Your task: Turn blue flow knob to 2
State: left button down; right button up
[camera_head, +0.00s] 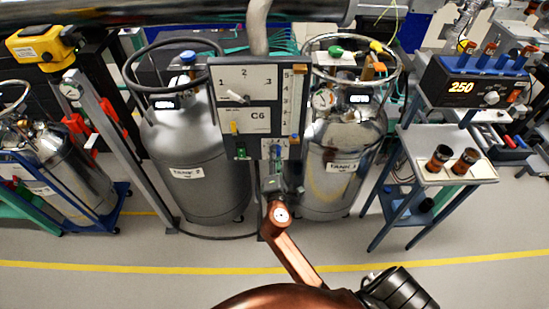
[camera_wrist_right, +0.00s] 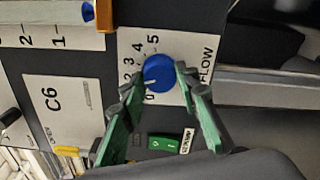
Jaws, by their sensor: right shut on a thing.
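The blue flow knob (camera_wrist_right: 159,73) sits on a white scale plate (camera_wrist_right: 190,45) marked 0 to 5 and "FLOW" in the right wrist view. Its small white mark points to the lower left, toward the low end of the scale; the exact number is hard to tell. My right gripper (camera_wrist_right: 155,80) has its green fingers on both sides of the knob and is shut on it. In the head view the right gripper (camera_head: 277,168) reaches the bottom of the grey panel (camera_head: 220,105) and partly covers the knob. My left gripper is not in view.
A green rocker switch (camera_wrist_right: 165,142) lies close to the fingers. The panel also carries a three-position lever (camera_head: 236,96), a yellow switch (camera_head: 234,128) and a vertical slider (camera_head: 295,138). Silver tanks (camera_head: 190,150) stand behind on both sides. A small cart (camera_head: 485,172) is at right.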

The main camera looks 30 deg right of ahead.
jog(key=shift+f+m, duration=0.1)
jog(key=shift+m, duration=0.4)
jog(key=o, duration=1.2)
jog(key=shift+c, duration=0.2)
jog(key=v, duration=1.2)
jog(key=shift+s+d, duration=0.1)
